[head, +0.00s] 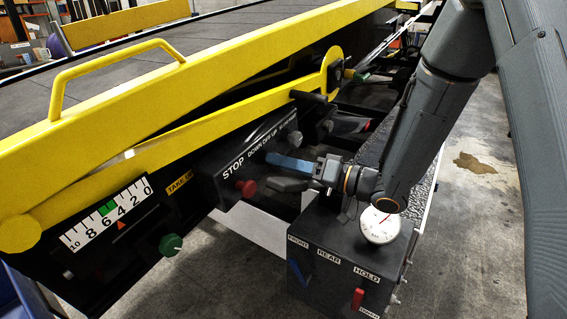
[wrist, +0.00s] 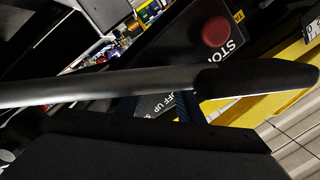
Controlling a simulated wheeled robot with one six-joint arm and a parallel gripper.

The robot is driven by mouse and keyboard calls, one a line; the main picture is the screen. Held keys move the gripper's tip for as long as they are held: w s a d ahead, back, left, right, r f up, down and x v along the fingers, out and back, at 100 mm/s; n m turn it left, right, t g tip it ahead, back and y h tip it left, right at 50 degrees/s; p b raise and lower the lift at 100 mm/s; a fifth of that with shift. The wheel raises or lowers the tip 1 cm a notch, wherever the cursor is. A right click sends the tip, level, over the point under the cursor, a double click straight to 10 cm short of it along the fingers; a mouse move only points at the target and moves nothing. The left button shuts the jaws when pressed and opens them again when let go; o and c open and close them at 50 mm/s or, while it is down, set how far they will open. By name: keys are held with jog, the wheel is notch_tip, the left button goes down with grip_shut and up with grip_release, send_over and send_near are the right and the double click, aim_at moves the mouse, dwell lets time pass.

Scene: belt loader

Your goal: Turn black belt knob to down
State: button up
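The control panel (head: 222,178) on the side of the yellow-railed belt loader carries the words STOP and DOWN OFF UP. Its red stop button (head: 247,187) also shows in the wrist view (wrist: 216,32). My gripper (head: 273,171) reaches from the right in front of the DOWN OFF UP label. Its two fingers stand apart, one bluish above and one dark below. The black belt knob cannot be made out; the area under its label is covered by my gripper. Part of the OFF UP label (wrist: 168,102) shows between dark parts in the wrist view. Contact cannot be told.
A dark box (head: 325,245) with a white gauge (head: 379,226), a blue lever (head: 298,274) and a red lever (head: 358,298) stands below my wrist. A green knob (head: 171,244) and a number scale (head: 110,213) are at left. Open floor lies right.

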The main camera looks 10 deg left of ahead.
jog(key=shift+n+b, duration=0.3)
jog(key=shift+n, duration=1.2)
jog(key=o, duration=1.1)
jog(key=shift+c, duration=0.2)
jog(key=b+v, duration=0.2)
jog(key=v, duration=0.6)
jog(key=shift+r, duration=0.2)
